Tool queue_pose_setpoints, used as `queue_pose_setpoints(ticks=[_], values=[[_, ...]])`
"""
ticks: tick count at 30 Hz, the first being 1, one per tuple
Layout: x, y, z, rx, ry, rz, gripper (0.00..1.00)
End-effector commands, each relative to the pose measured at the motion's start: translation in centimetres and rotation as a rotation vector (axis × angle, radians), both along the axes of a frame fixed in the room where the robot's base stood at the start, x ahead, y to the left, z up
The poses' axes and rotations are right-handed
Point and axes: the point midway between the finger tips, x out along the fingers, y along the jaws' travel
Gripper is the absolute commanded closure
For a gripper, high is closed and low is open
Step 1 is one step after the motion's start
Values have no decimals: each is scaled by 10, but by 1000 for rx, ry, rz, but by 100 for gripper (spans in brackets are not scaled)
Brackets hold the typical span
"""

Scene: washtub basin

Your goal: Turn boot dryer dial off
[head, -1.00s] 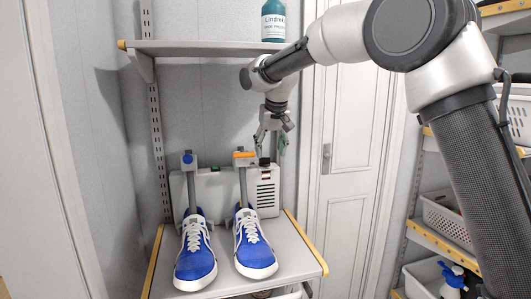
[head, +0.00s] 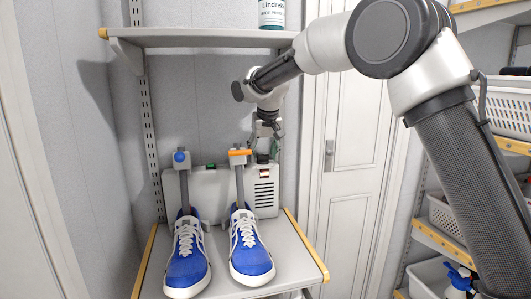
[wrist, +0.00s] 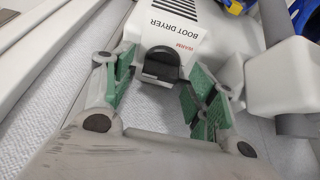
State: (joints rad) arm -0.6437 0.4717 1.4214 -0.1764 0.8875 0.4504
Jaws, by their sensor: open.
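My gripper (head: 265,146) is over the right end of the dryer. In the wrist view my gripper (wrist: 160,92) is open, its green-padded fingers on either side of the dial. I cannot tell whether either pad touches it. In the head view the dial is largely hidden by the fingers.
The left shoe (head: 187,262) and right shoe (head: 250,258) stand in front of the dryer. One post has a blue knob (head: 180,157), the other an orange bar (head: 240,152). An upper shelf (head: 205,38) with a bottle (head: 271,12) is above. White baskets (head: 505,108) are at the right.

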Motion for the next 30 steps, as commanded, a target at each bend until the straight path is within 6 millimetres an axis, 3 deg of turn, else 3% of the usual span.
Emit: queue_pose_setpoints(ticks=[6,12,14,23,30], values=[[0,0,0,0,-1,0,45],[0,0,0,0,-1,0,81],[0,0,0,0,-1,0,88],[0,0,0,-1,-1,-25,88],[0,1,1,0,-1,-144,88]])
